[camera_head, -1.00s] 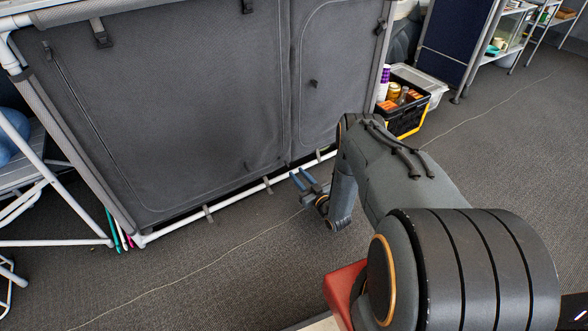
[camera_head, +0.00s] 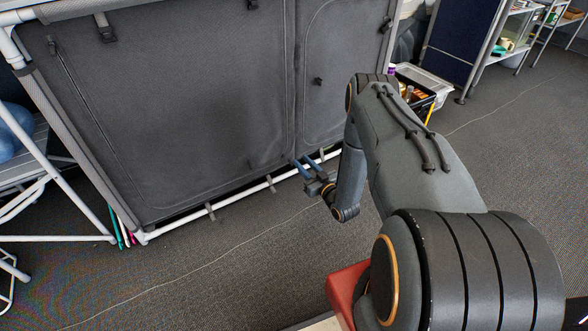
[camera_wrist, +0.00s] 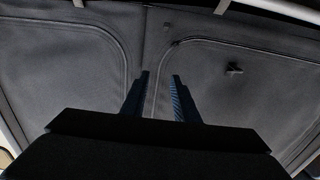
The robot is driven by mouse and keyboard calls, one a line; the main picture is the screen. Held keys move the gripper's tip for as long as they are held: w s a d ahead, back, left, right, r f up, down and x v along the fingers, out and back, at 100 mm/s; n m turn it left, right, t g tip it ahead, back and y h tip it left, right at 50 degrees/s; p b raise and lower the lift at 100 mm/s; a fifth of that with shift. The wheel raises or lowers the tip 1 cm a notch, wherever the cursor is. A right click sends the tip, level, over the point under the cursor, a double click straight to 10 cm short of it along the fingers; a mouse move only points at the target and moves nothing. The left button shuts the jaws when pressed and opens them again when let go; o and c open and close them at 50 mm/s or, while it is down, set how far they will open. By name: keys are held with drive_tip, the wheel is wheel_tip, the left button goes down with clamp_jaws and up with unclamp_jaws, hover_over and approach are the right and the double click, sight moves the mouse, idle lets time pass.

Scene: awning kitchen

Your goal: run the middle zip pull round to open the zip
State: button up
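The grey fabric cupboard front (camera_head: 180,100) has a large left door panel and a narrower right panel, each outlined by a curved zip seam. A small dark pull (camera_head: 318,81) hangs on the right panel; a dark pull also shows in the wrist view (camera_wrist: 235,68). I cannot tell which pull is the middle one. My gripper (camera_head: 305,167) is near the cupboard's lower edge, by the strip between the panels. In the wrist view my gripper (camera_wrist: 161,78) has its two blue fingers apart, with only fabric and seam visible between them. I cannot tell whether they touch the fabric.
A white frame pole (camera_head: 235,200) with grey straps runs along the cupboard's bottom. A folding chair (camera_head: 30,175) stands at the left. A black crate (camera_head: 425,103) of goods sits right of the cupboard, partly behind my arm. Carpet (camera_head: 200,280) in front is clear.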

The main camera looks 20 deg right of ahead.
drive_tip(key=b, duration=0.4)
approach(292, 165)
drive_tip(key=shift+w+f, duration=0.25)
drive_tip(key=shift+w, duration=0.65)
drive_tip(key=w+a+b, duration=0.1)
drive_tip(key=w+b, duration=0.2)
drive_tip(key=w, duration=0.4)
drive_tip(key=shift+w+a+r, duration=0.15)
drive_tip(key=shift+a, duration=0.1)
clamp_jaws()
